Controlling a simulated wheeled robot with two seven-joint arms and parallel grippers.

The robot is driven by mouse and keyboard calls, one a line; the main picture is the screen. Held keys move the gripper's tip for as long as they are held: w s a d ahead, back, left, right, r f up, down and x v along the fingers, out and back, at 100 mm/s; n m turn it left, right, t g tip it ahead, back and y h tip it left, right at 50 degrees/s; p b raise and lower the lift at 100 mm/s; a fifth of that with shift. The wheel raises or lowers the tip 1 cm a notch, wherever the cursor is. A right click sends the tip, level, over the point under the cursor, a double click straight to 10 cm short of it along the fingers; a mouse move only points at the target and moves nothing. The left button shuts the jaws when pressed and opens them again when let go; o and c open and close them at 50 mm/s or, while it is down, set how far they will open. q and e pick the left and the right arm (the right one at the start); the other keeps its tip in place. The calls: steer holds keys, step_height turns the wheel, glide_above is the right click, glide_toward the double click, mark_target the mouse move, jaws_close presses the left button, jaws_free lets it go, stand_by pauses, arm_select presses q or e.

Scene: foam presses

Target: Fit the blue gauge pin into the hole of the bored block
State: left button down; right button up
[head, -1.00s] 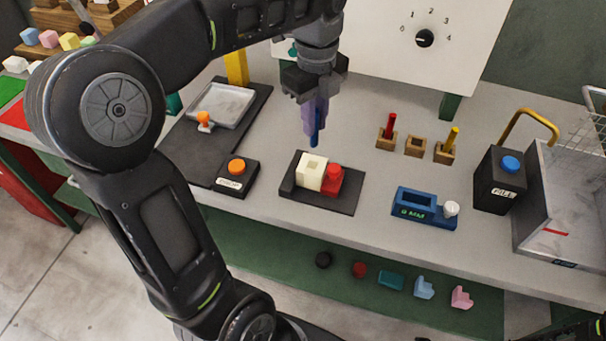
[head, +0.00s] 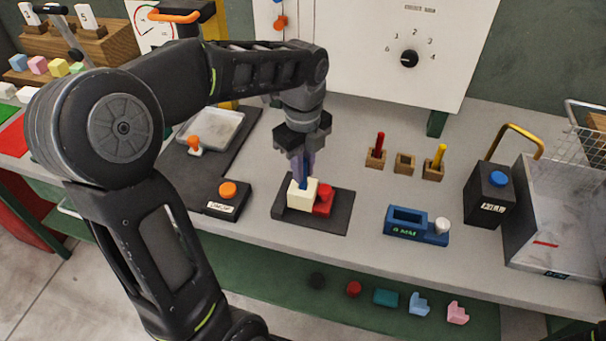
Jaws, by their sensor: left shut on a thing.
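The blue gauge pin (head: 303,183) is upright in my left gripper (head: 303,170), which is shut on it. The pin's lower end meets the top of the cream bored block (head: 302,197), where the hole is. How deep the pin sits in the hole I cannot tell, as the fingers and block hide it. The block sits on a dark base plate (head: 330,222), beside a red clamp piece (head: 323,200). My right gripper does not show.
Small wooden holders with a red pin (head: 380,143) and a yellow pin (head: 440,156) stand to the right, with an empty holder (head: 404,163) between. A blue gauge fixture (head: 416,224), a black box (head: 490,193) and an orange-button box (head: 227,197) stand near the front edge.

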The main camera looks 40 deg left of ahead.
arm_select(q)
steer(key=shift+f, duration=1.25)
steer(key=shift+f, duration=0.1)
steer(key=shift+f, duration=0.15)
steer(key=c, duration=1.4)
jaws_free()
steer(key=shift+o, duration=0.2)
step_height(320, 180, up, 12)
steer(key=shift+r+p, duration=0.25)
steer(key=shift+p, duration=0.35)
